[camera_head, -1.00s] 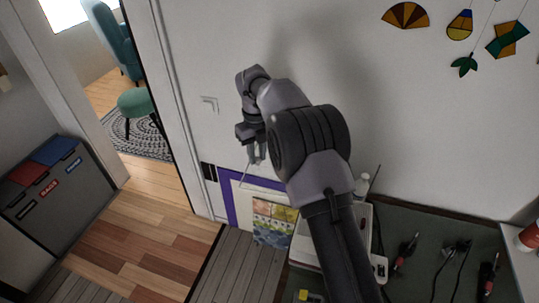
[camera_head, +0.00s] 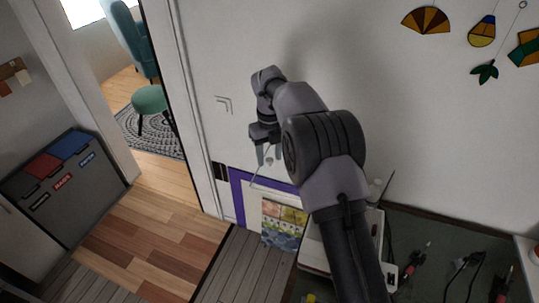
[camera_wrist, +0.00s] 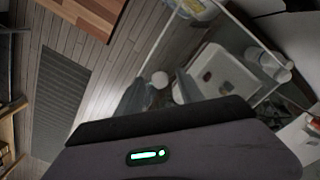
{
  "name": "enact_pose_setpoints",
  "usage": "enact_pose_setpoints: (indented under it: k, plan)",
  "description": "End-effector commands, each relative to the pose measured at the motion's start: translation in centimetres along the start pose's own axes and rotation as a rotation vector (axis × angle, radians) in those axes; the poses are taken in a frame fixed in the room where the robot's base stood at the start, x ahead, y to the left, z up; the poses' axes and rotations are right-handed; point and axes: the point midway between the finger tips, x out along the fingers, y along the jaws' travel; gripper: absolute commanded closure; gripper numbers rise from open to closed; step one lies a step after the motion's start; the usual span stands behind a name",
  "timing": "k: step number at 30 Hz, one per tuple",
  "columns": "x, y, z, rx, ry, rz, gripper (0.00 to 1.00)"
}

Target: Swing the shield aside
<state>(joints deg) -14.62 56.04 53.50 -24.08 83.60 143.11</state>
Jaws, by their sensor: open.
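The shield looks like a clear panel with thin pale edges; in the wrist view it spans the upper middle, its pale edge (camera_wrist: 153,46) running down toward my gripper (camera_wrist: 160,94). A small round white knob (camera_wrist: 160,79) shows between my two grey fingers there. In the head view my gripper (camera_head: 267,158) points down in front of the white wall, open, with the knob (camera_head: 269,161) at its fingertips. A thin shield edge (camera_head: 254,180) shows just below. I cannot tell whether the fingers touch the knob. My arm hides part of the shield.
A dark-topped bench (camera_head: 432,230) with tools is at the right. A purple-edged panel (camera_head: 236,190) stands against the wall. Grey bins (camera_head: 65,200) stand at the left beside a doorway. The wooden floor (camera_head: 150,225) between is clear. Hanging ornaments (camera_head: 482,30) are at upper right.

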Motion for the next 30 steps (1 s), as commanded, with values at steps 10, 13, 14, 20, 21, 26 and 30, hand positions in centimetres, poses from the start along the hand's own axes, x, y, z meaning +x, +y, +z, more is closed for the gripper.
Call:
enact_pose_setpoints:
  k: [10,13,14,20,21,26,30]
  plan:
    - [-6.2,-0.1,0.1,0.000,-0.005,-0.002,0.55]
    - [-9.2,0.0,0.1,0.000,-0.004,-0.001,0.55]
    - [-10.1,0.0,0.1,0.001,-0.004,-0.001,0.55]
    - [-15.1,0.0,0.0,0.001,-0.002,0.000,0.55]
    - [-15.9,0.0,0.0,0.000,-0.002,-0.001,0.55]
    - [-17.3,0.0,0.0,0.000,0.000,0.000,0.55]
    - [-17.5,0.0,0.0,-0.001,0.000,0.000,0.55]
